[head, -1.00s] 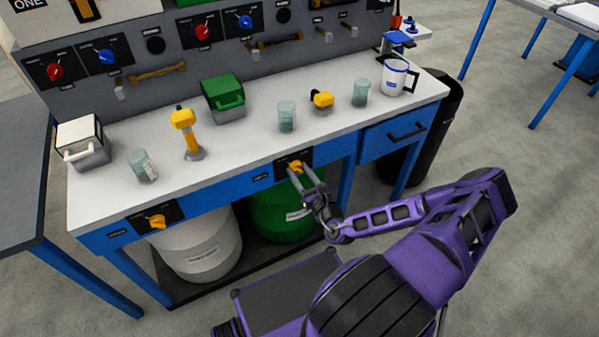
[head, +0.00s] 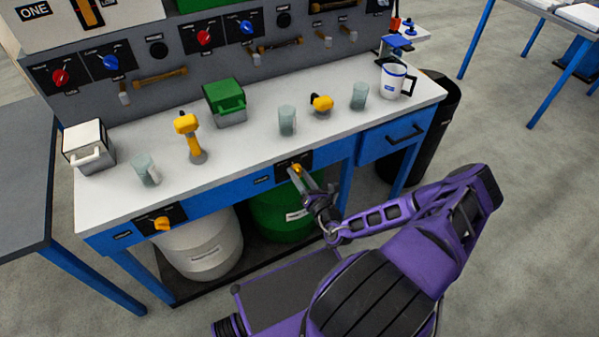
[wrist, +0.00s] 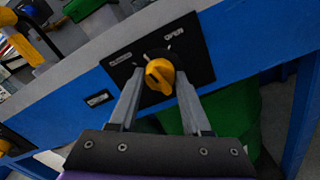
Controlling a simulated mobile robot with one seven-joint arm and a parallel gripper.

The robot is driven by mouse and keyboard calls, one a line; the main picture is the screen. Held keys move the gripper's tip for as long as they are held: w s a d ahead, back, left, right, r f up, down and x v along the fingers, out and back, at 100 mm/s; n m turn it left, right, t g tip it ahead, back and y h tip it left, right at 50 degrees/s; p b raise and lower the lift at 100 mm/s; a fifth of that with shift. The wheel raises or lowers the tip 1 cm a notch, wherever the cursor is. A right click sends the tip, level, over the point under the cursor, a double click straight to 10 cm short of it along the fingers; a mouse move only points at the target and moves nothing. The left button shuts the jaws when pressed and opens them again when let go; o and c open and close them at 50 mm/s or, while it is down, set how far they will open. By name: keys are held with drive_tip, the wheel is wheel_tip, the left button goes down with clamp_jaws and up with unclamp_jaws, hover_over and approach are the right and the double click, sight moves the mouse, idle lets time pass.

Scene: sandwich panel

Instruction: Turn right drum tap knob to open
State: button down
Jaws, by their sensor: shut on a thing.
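The right drum tap knob (head: 296,167) is yellow and sits on a black plate on the blue bench front, above the green drum (head: 275,212). In the wrist view the knob (wrist: 159,74) stands between my two grey fingers, and the word OPEN shows on the plate (wrist: 192,40) up and to the right of it. My gripper (head: 298,172) is shut on this knob. The plate and lettering look tilted in the wrist view. In the head view my fingers partly cover the knob, so its exact angle is hard to read there.
A similar yellow knob (head: 162,223) is on the left, above the white drum (head: 208,248). The white benchtop (head: 255,150) holds cups, a green box (head: 226,103) and a mug (head: 393,82). A blue drawer (head: 398,137) is to the right.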

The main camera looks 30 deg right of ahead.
drive_tip(key=m, duration=0.5)
drive_tip(key=shift+m+p, duration=0.3)
drive_tip(key=m, duration=0.5)
drive_tip(key=shift+m, duration=0.4)
drive_tip(key=shift+c, duration=1.8)
unclamp_jaws()
drive_tip(key=s, duration=1.7)
drive_tip(key=shift+s+d, duration=0.25)
drive_tip(key=shift+d, duration=0.05)
